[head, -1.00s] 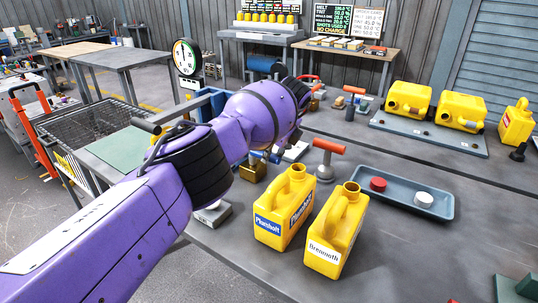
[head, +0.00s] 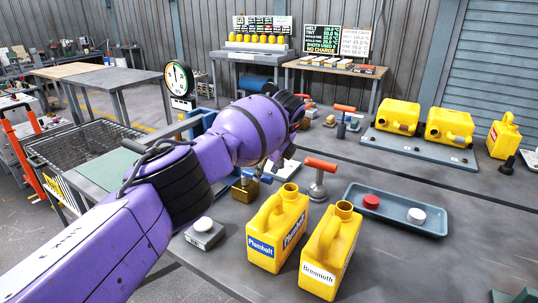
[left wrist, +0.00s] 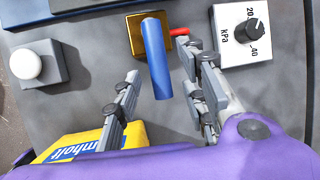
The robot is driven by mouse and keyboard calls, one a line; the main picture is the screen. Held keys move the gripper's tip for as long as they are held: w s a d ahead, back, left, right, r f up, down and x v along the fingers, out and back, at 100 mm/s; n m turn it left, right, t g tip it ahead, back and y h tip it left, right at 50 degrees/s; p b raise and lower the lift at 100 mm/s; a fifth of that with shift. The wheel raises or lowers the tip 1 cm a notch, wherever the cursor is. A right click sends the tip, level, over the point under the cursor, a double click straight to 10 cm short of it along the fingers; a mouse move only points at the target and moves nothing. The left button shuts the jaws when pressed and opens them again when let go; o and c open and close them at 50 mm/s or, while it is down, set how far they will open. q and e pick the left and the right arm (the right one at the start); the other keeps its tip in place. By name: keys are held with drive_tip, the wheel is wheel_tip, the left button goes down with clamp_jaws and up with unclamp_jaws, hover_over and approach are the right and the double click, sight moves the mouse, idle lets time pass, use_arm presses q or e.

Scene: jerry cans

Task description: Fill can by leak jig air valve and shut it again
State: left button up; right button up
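The air valve appears as a brass block (left wrist: 134,24) with a blue lever handle (left wrist: 156,62) in the left wrist view. In the head view the brass block (head: 244,191) stands behind the cans, partly hidden by my arm. My left gripper (left wrist: 164,82) is open, its fingers on either side of the blue lever, with gaps to both. The Plumholt can (head: 277,230) and the Bremmoth can (head: 328,252) stand upright side by side, both mouths uncapped. The Plumholt can also shows in the left wrist view (left wrist: 85,143). My right gripper is out of view.
A white button on a grey box (head: 204,233) stands left of the cans. A kPa regulator (left wrist: 243,34) sits right of the valve. A red-handled post (head: 319,178) stands behind the cans. A blue tray (head: 392,213) holds a red and a white cap. A round gauge (head: 179,79) stands behind.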

use_arm(q)
drive_tip(key=v, duration=0.9)
drive_tip(key=shift+r, duration=0.3)
drive_tip(key=shift+s+d+r, duration=0.1)
drive_tip(key=shift+s, duration=0.05)
